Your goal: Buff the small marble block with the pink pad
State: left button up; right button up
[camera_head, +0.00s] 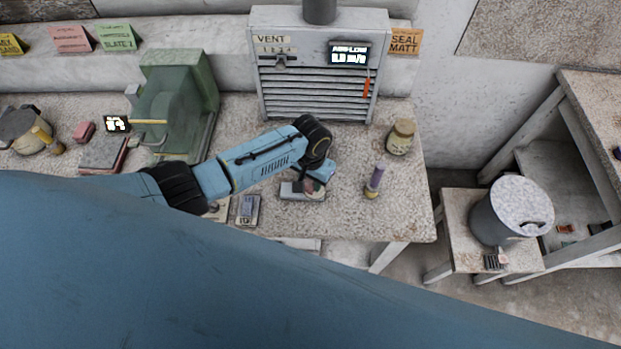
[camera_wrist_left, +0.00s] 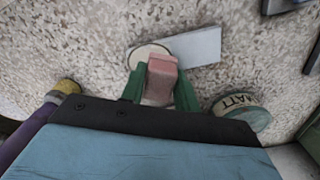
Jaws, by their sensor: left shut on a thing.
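My left gripper (camera_wrist_left: 160,88) is shut on the pink pad (camera_wrist_left: 160,78), which sits between its green fingers. In the head view the left gripper (camera_head: 311,184) is low over the worktop, by a small pale grey block (camera_head: 289,190), likely the marble block. In the wrist view this flat block (camera_wrist_left: 197,46) lies just beyond the pad, its near end meeting a round pale disc (camera_wrist_left: 145,54). The pad overlaps the disc and the block's edge in that view; I cannot tell whether it touches them. My right gripper is not in view.
A purple-handled tool (camera_head: 376,178) stands right of the gripper, and a lidded jar (camera_head: 400,137) behind it. A tin marked MATT (camera_wrist_left: 241,110) is near the gripper. A small grey device (camera_head: 246,209) lies left. The vent unit (camera_head: 318,85) closes off the back.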

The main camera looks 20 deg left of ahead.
pick_arm(q)
jog(key=shift+f, duration=0.4)
jog(key=shift+r, duration=0.1)
jog(key=shift+s+r+p, duration=0.1)
jog(key=shift+s+p, duration=0.15)
jog(key=shift+p, duration=0.1)
jog(key=shift+s+a+p, duration=0.15)
jog(key=shift+s+p, duration=0.3)
jog(key=shift+p, duration=0.05)
